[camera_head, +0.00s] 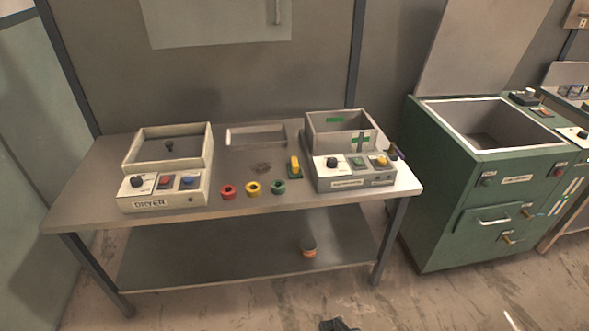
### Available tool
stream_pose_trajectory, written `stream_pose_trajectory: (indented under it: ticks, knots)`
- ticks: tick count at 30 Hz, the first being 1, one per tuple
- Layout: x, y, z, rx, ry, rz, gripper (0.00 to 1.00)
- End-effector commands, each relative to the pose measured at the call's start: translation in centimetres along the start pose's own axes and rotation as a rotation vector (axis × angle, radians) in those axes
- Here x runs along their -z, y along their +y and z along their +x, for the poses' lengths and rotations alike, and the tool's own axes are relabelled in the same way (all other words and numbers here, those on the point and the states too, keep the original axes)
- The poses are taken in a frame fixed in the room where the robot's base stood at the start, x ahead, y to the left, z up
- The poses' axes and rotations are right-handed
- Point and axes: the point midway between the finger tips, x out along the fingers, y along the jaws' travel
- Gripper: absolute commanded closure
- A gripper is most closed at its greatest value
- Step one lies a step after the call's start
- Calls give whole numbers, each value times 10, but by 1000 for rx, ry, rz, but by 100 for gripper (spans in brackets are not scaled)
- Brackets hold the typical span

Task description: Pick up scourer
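I cannot tell for certain which thing is the scourer. A dark shape at the bottom edge appears to be my gripper (339,325). It is cut off by the frame, in front of and below the table, far from both things. Its fingers cannot be made out.
On the table (90,190) stand a dryer box (150,202) at left, a control box (345,180) at right, a shallow tray (256,128) behind, and red, yellow and green rings (252,188) in front. A green cabinet sink (455,180) is at right.

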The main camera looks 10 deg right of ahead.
Motion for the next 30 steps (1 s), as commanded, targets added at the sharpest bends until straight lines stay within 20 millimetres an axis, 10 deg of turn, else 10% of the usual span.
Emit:
stream_pose_trajectory:
  ticks: [20, 30]
  knots:
    - [0, 0, 0, 0, 0, 0, 11]
    - [6, 0, -5, 1, 5, 10, 11]
